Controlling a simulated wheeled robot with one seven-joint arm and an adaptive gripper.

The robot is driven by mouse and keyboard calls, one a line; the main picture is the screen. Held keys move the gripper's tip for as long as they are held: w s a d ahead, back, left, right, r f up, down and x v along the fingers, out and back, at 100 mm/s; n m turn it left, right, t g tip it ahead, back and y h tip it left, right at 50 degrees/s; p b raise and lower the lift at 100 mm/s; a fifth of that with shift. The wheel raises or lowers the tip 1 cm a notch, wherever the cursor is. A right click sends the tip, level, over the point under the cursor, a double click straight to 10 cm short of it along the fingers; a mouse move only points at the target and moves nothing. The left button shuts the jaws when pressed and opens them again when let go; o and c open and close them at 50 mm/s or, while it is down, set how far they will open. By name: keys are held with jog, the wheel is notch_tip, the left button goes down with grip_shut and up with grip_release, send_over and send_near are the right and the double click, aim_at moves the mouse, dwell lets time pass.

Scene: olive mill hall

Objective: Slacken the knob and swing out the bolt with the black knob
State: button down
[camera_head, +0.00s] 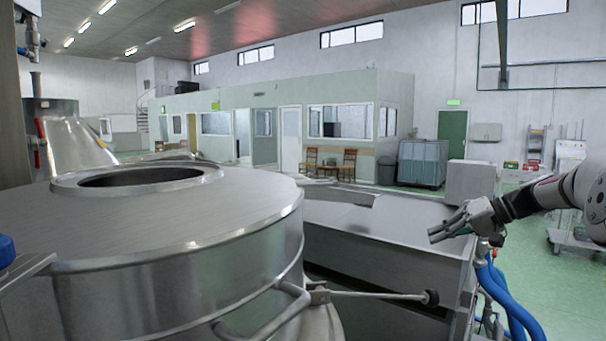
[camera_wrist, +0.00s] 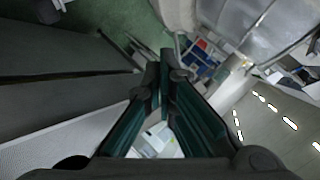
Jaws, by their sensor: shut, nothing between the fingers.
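The bolt (camera_head: 375,294) is a thin metal rod with a round black knob (camera_head: 431,297) at its right end. In the head view it points out to the right, nearly level, from a small bracket (camera_head: 319,294) on the side of the round steel vessel (camera_head: 180,280). My gripper (camera_head: 443,230) is above the knob and apart from it, at the right, with its fingers pointing left. In the wrist view its fingertips (camera_wrist: 162,68) are together with nothing held. The bolt and the knob cannot be made out in the wrist view.
A bent steel handle (camera_head: 285,315) sticks out beside the bracket. A steel trough (camera_head: 385,240) stands behind the bolt. Blue hoses (camera_head: 505,300) hang right of the knob. A blue knob (camera_head: 6,251) shows at the left edge. Green floor (camera_head: 560,290) is open at the right.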

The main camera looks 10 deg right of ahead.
jog(key=d+f+m+y+b, duration=0.1)
jog(key=f+y+b, duration=0.1)
jog(key=f, duration=0.6)
jog(key=d+f+m+t+y+b, duration=0.1)
jog(key=d+f+y+b, duration=0.1)
jog(key=f, duration=0.6)
jog(key=shift+d+f+y+b, duration=0.15)
jog(key=shift+f+y+b, duration=0.1)
jog(key=shift+y+b, duration=0.25)
jog(key=s+d+r+b, duration=0.1)
jog(key=s+d+r, duration=0.4)
jog(key=d, duration=0.4)
jog(key=shift+s+r, duration=0.15)
jog(key=shift+s, duration=0.6)
